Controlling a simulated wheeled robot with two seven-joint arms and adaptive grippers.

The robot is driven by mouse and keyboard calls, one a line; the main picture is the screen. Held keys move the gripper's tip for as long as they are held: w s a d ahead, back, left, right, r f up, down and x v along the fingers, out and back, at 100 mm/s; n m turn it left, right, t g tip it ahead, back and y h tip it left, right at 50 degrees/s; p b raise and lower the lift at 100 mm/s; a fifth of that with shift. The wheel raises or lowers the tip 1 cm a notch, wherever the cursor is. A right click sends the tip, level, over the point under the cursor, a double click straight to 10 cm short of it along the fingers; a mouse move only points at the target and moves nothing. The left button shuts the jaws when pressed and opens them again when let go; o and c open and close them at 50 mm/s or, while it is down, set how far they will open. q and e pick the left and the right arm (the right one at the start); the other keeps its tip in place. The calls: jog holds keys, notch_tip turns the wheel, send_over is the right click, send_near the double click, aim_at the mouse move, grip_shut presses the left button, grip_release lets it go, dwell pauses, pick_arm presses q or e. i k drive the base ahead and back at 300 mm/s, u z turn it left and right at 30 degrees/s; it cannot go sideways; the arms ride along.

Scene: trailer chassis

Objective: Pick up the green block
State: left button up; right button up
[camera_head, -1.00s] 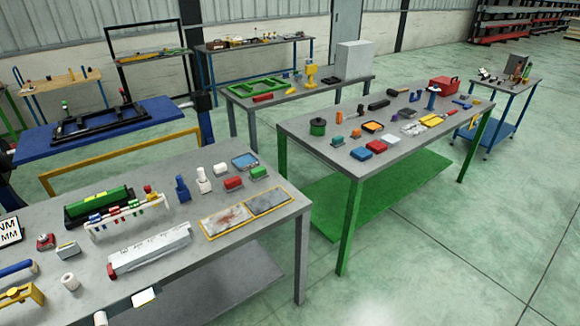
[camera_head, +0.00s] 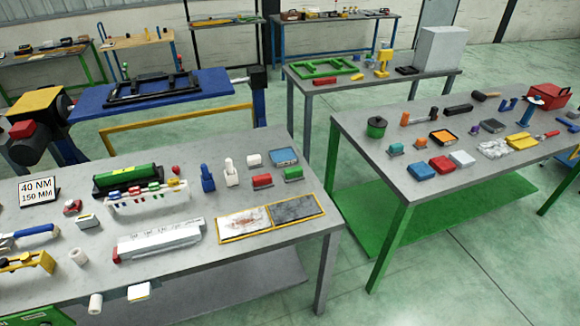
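A small green block (camera_head: 293,174) lies on the near grey table (camera_head: 283,254), close to its back right corner. A red block (camera_head: 262,181) sits just to its left, and a blue-rimmed tray (camera_head: 284,156) is just behind it. A longer green object (camera_head: 127,179) rests on a black holder further left on the same table. Neither of my grippers is in view.
A yellow-framed panel (camera_head: 233,239) lies in front of the blocks. Blue and white bottles (camera_head: 231,173) stand to their left. A green-legged table (camera_head: 383,170) with several tools stands to the right. Green floor (camera_head: 440,285) is free at the lower right.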

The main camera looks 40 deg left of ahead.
aim_at(291, 175)
jog(key=u, duration=0.55)
jog(key=i, duration=0.75)
jog(key=u, duration=0.75)
